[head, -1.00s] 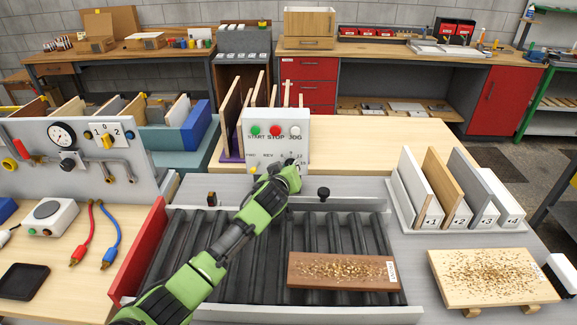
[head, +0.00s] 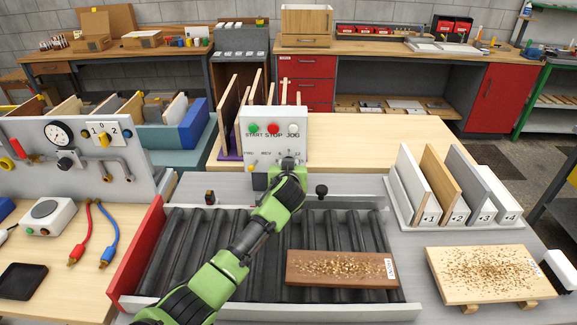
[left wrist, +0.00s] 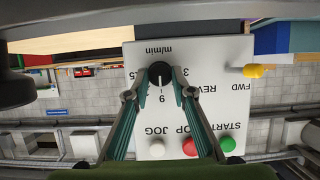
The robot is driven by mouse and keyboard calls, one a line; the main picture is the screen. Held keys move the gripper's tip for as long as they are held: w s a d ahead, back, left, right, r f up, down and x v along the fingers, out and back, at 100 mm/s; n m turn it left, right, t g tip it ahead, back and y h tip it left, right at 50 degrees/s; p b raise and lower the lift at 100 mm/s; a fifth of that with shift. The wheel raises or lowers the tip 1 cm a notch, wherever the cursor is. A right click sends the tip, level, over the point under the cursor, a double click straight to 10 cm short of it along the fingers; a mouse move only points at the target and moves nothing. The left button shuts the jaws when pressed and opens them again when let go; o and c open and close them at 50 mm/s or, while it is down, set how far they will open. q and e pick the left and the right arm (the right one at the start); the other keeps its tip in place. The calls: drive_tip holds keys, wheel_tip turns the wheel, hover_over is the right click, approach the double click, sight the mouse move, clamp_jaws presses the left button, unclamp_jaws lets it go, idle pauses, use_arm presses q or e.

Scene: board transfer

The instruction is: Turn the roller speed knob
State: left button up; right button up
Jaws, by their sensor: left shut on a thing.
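The white control panel (head: 272,124) stands behind the roller bed, with green, red and white buttons along its top. In the left wrist view the panel (left wrist: 205,110) appears upside down. The black roller speed knob (left wrist: 160,68) sits inside a ring of numbers marked m/min. My left gripper (left wrist: 163,85) is shut on the knob, one finger on each side. In the head view my left gripper (head: 288,163) is at the panel's lower right and hides the knob. My right gripper is not in view.
A yellow FWD/REV switch (left wrist: 254,71) and the START, STOP and JOG buttons are near the fingers. A brown board (head: 341,282) with chips lies on the rollers (head: 215,245). A black knob (head: 322,191) stands at the bed's back edge, right of my wrist.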

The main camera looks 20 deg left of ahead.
use_arm(q)
drive_tip(key=o, duration=1.1)
drive_tip(key=shift+s, duration=0.1)
drive_tip(key=v, duration=1.2)
drive_tip(key=shift+f, duration=0.1)
